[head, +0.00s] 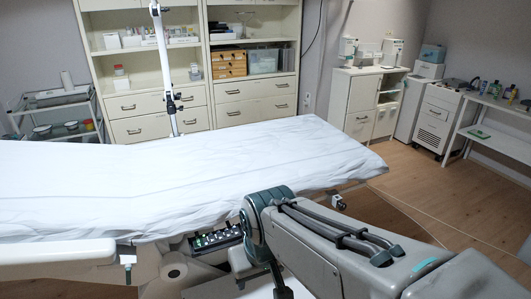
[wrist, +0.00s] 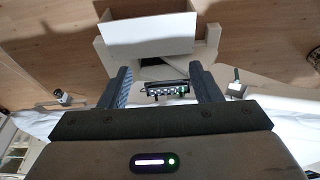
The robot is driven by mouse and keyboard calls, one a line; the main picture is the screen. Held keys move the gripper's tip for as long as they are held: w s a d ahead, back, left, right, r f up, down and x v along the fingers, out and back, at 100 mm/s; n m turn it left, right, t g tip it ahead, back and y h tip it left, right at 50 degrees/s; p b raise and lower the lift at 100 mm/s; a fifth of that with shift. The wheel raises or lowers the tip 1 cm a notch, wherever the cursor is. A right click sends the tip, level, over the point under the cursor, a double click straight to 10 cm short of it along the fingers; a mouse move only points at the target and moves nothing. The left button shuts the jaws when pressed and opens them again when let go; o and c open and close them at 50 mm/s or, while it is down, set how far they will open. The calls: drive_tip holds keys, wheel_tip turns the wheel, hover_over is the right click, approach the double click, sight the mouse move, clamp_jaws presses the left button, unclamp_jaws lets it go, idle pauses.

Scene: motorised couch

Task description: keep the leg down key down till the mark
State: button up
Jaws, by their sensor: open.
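The couch (head: 180,180) is covered with a white sheet and lies flat across the head view. A dark key panel (head: 216,239) with several small keys, some lit green, hangs under its near edge. It also shows in the wrist view (wrist: 167,88), between and beyond my fingers. My gripper (wrist: 162,84) is open and empty, its two dark fingers wide apart, and no finger visibly touches a key. In the head view my arm hides the gripper. The keys are too small to tell which one is leg down. I cannot make out the mark.
A grey clamp (head: 337,201) sticks out under the couch's right end. A padded armrest (head: 55,253) lies at the near left. Shelves with drawers (head: 150,65) stand behind the couch. Wooden floor (head: 430,195) is clear at the right.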

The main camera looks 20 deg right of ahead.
clamp_jaws()
idle(1.6)
